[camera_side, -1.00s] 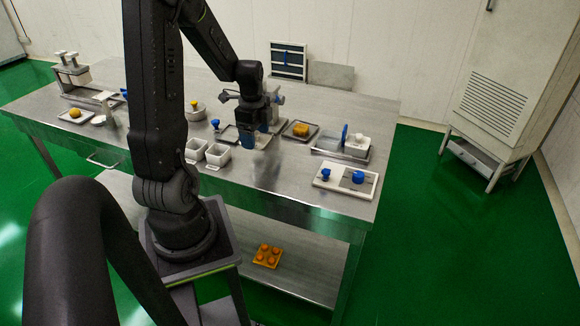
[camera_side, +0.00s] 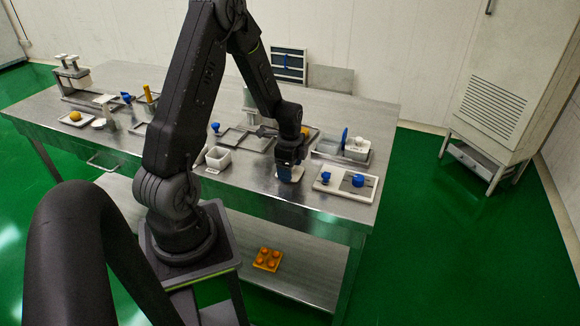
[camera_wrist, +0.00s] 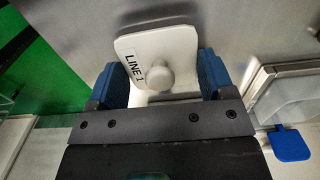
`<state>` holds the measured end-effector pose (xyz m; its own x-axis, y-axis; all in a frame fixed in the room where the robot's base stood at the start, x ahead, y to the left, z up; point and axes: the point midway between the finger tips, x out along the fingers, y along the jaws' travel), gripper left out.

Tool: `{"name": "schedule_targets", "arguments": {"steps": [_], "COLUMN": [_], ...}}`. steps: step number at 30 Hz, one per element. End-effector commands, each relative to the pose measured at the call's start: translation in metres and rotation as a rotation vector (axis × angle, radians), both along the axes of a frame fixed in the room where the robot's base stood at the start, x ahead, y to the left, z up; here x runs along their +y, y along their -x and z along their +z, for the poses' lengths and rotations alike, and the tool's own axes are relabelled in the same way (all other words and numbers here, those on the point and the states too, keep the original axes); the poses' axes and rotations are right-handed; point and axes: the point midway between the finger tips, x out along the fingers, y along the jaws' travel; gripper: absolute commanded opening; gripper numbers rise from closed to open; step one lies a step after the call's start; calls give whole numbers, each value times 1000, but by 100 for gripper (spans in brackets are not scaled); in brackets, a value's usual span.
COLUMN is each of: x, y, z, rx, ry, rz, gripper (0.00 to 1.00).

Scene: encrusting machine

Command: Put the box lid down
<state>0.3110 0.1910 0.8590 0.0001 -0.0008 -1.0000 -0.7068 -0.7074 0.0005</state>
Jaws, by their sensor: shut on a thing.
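The box lid (camera_wrist: 165,42) is a white plate with rounded corners, a round knob and a "LINE 1" label. My gripper (camera_wrist: 163,82) is shut on it, with a blue finger on each side, in the wrist view. In the side view my gripper (camera_side: 288,173) is low over the front right of the steel table (camera_side: 255,194). A pale edge of the lid (camera_side: 297,175) shows beside the fingers, at or just above the tabletop. I cannot tell whether it touches. A white open box (camera_side: 217,160) stands to the left, partly behind my arm.
Bare steel lies left of my gripper. The table's front edge is close.

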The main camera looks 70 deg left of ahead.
Motion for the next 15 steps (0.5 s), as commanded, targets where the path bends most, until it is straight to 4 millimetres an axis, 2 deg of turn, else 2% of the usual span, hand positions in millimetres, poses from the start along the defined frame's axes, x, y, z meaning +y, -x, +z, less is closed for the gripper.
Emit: {"name": "schedule_targets", "arguments": {"steps": [8, 9, 15], "x": [0, 0, 0], "y": [0, 0, 0], "z": [-2, -3, -2], "rx": [1, 0, 0], "ry": [1, 0, 0], "rz": [0, 0, 0], "gripper": [53, 76, 95]}}
